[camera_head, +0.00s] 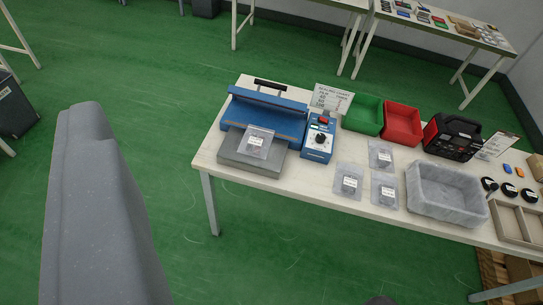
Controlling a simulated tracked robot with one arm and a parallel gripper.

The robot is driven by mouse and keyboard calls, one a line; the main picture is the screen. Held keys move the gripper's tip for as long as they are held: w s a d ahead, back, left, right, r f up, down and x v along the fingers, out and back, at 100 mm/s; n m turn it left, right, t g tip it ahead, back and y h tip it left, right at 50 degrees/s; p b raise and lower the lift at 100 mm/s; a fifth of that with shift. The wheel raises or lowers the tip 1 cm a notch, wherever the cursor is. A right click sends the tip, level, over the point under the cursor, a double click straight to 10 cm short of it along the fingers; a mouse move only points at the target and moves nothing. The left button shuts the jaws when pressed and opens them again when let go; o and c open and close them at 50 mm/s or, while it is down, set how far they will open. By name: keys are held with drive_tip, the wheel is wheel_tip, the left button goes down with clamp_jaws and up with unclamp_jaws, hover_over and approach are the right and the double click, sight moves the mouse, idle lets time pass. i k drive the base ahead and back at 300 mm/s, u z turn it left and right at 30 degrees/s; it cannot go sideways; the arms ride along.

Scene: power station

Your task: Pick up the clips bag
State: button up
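Several small clear bags with white labels are on the white table, and their print is too small to read, so I cannot tell which is the clips bag. One bag (257,142) lies on the grey plate in front of the blue sealer. Three more lie on the tabletop right of the sealer: a rear bag (381,155), a front left bag (349,182) and a front right bag (384,190). A large grey part of my own body fills the left foreground. My gripper's fingers do not show.
On the table (205,160) stand the blue sealer (265,118), a blue control box (318,140), a green bin (362,115), a red bin (403,123), a black device (452,137) and a grey tray (446,208). Green floor (270,245) in front is clear.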

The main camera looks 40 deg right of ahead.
sight(256, 141)
drive_tip(key=z, duration=0.35)
drive_tip(key=i, duration=1)
